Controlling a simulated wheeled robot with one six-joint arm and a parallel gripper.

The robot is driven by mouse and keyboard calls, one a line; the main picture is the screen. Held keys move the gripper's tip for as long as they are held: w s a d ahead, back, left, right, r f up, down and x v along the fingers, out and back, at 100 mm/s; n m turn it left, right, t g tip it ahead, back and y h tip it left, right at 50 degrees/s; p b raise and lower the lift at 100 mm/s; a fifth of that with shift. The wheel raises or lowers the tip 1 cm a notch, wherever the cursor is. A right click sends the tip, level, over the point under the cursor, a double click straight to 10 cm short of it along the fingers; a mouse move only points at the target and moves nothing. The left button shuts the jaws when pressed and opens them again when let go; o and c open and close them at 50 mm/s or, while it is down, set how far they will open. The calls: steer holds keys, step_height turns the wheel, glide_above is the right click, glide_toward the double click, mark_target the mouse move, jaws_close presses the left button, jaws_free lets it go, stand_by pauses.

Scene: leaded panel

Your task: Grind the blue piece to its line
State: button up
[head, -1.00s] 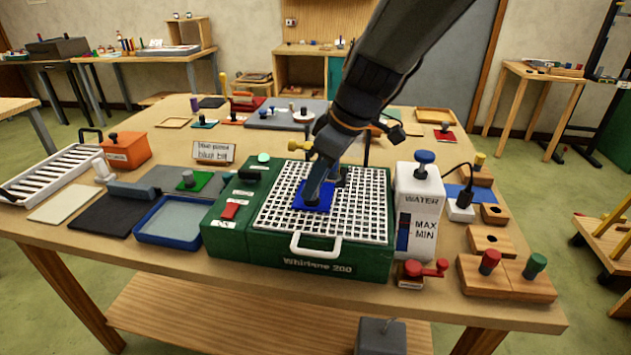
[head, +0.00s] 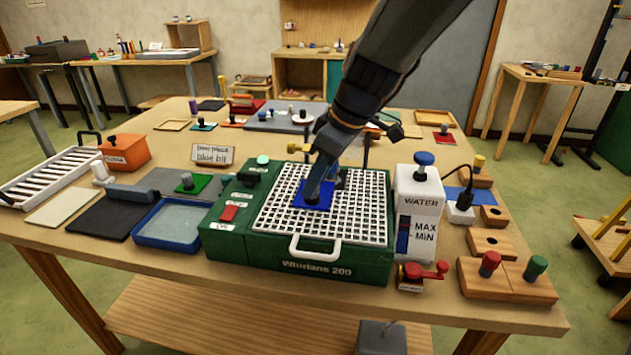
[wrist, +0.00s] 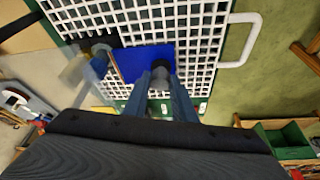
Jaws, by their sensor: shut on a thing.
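The blue piece (head: 299,197) is a flat blue square lying on the white grid of the green grinder (head: 345,264). A dark knob (wrist: 160,73) stands on it. My gripper (head: 314,198) comes down from above and is shut on this knob; its fingers (wrist: 160,90) also show in the wrist view. In the wrist view the blue piece (wrist: 138,62) has its left edge close to a grey upright cylinder (wrist: 101,54) on the grid. I cannot tell whether they touch. A line on the piece cannot be made out. My arm hides part of the grid behind it.
The white water bottle (head: 418,215) stands close on the grinder's right. A blue tray (head: 170,225) and a green piece (head: 192,184) are on its left. A red switch (head: 229,213) is on the grinder's left side. A white handle (head: 315,247) sticks up in front.

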steer(key=shift+w+d, duration=0.1)
steer(key=shift+d, duration=0.1)
steer(key=shift+s+d+b, duration=0.2)
steer(key=shift+d+b, duration=0.25)
steer(key=shift+d, duration=0.8)
steer(key=shift+s+d+b, duration=0.1)
steer(key=shift+d+b, duration=0.35)
steer(key=shift+d, duration=0.95)
steer(key=shift+a, duration=0.15)
steer(key=shift+a, duration=1.3)
steer(key=shift+a, duration=0.15)
steer(key=shift+w+a, duration=0.2)
steer(key=shift+a, duration=0.4)
steer(key=shift+w+a, duration=0.2)
steer(key=shift+a, duration=0.4)
